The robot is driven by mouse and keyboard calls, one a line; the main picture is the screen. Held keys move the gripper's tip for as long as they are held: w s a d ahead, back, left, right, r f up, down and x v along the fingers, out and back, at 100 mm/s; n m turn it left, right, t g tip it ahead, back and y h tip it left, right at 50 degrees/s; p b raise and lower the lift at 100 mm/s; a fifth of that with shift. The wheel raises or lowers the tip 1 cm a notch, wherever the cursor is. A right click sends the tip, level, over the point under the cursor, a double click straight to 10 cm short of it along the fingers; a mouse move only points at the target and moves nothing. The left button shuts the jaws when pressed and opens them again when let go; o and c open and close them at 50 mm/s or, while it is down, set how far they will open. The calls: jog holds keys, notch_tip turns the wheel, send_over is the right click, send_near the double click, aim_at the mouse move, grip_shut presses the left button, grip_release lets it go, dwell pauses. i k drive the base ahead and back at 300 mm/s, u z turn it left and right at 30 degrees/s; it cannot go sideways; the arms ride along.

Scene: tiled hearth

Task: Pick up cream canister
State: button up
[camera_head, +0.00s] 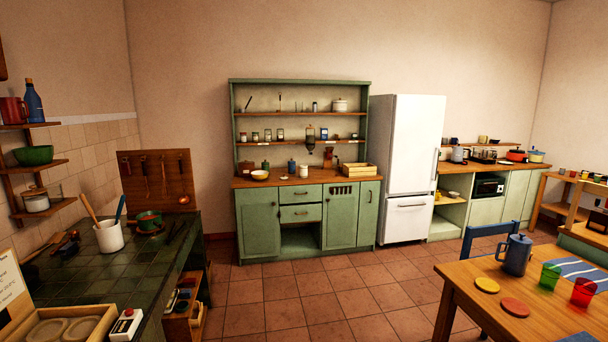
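A small cream-white canister (303,171) stands upright on the wooden counter of the green hutch (258,222), across the room. It is small in the picture, and I cannot be sure that it is the cream canister. Other pale vessels are a lidded pot (340,105) on the hutch's top shelf and a white-bodied jar (36,202) on the lowest left wall shelf. My gripper is not in view.
A green tiled counter (150,258) with a white utensil crock (110,237) is at left. A wooden table (460,283) with a blue jug (516,254) is at right. The tiled floor (300,295) between them is clear. A white fridge (414,150) stands beside the hutch.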

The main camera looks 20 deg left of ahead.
aim_at(303, 169)
jog(key=u, duration=0.8)
jog(key=k, duration=1.1)
jog(key=u, duration=0.8)
jog(key=i, duration=0.4)
jog(key=z, duration=0.9)
jog(key=i, duration=2.25)
jog(key=z, duration=0.6)
jog(key=i, duration=2.6)
jog(key=u, duration=0.2)
jog(key=i, duration=1.95)
jog(key=u, duration=1.75)
jog(key=i, duration=1.1)
jog(key=u, duration=1.4)
jog(key=i, duration=0.4)
jog(key=u, duration=0.05)
